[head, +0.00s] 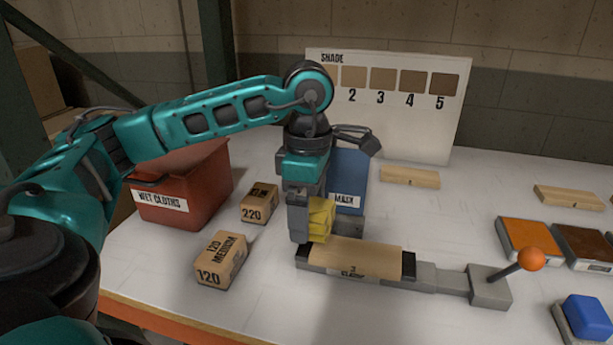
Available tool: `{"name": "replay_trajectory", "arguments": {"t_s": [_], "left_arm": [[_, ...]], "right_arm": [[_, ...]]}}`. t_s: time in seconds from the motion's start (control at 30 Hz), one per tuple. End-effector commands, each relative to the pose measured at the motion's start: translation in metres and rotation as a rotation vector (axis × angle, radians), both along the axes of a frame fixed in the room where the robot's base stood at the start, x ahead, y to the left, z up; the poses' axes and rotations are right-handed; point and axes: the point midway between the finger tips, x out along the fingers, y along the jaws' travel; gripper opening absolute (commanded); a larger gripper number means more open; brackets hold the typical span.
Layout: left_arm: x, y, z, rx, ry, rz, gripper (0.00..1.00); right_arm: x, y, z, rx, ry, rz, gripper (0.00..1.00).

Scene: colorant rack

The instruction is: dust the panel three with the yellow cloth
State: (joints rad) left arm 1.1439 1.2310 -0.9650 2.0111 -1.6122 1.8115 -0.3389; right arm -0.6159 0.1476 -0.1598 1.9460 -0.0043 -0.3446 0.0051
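The light wooden panel three (358,258) lies flat between the dark jaws of a grey clamp (425,277). A "3" shows on its front edge. My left gripper (309,234) points down at the panel's left end, shut on the yellow cloth (321,216). The cloth is bunched between the fingers, just above or touching the panel's far left part; I cannot tell which. The gripper hides part of the cloth. My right gripper is not in view.
A red "wet cloths" bin (190,185) and a blue "mask" bin (349,175) stand behind. Sanding blocks marked 220 (260,203) and 120 (221,260) sit left. The clamp's orange-knobbed lever (530,259) rises at right. Colour pads (530,245) and a blue-topped block (586,315) lie further right.

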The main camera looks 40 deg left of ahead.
Motion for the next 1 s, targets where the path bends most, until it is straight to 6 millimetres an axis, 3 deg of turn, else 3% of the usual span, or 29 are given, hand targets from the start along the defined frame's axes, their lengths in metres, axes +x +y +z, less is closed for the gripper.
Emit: {"name": "replay_trajectory", "arguments": {"t_s": [0.4,0.83,0.87,1.0], "left_arm": [[0.000,0.001,0.037,0.000,-0.001,0.004,0.69],[0.000,0.001,0.037,0.000,-0.001,0.004,0.69],[0.000,0.001,0.037,0.000,-0.001,0.004,0.62],[0.000,0.001,0.037,0.000,-0.001,0.004,0.62]], "right_arm": [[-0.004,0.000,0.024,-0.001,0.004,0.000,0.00],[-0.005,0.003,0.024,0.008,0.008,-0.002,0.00],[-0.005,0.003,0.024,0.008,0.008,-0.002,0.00],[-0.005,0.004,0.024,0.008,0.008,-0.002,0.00]]}}
